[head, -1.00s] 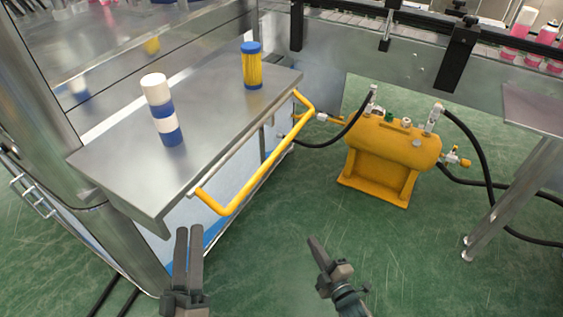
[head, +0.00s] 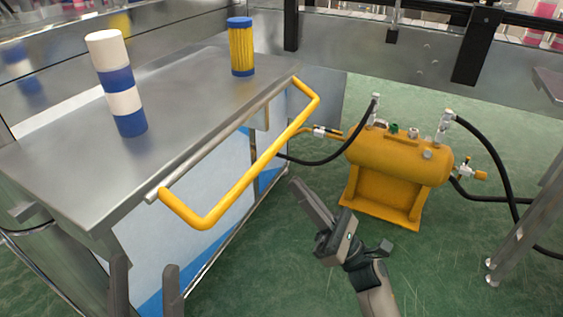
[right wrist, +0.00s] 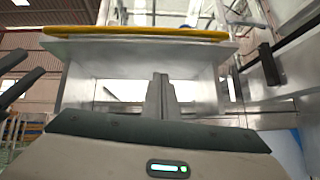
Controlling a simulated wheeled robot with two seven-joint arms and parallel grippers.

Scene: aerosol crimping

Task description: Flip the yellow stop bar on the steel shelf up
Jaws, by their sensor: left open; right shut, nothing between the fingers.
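The yellow stop bar (head: 252,174) is a U-shaped tube hinged along the front edge of the steel shelf (head: 75,178). In the head view it hangs out and down from that edge. In the right wrist view the bar (right wrist: 135,33) runs across the top, above my fingers. My right gripper (head: 296,183) is shut and empty, to the right of and below the bar, apart from it. Its closed fingers show in the right wrist view (right wrist: 160,92). My left gripper (head: 145,277) is open and empty at the bottom left, below the shelf's front edge.
A blue-and-white cylinder stack (head: 118,85) and a yellow filter with blue caps (head: 241,48) stand on the shelf. A yellow tank (head: 400,155) with black hoses stands on the green floor at the right.

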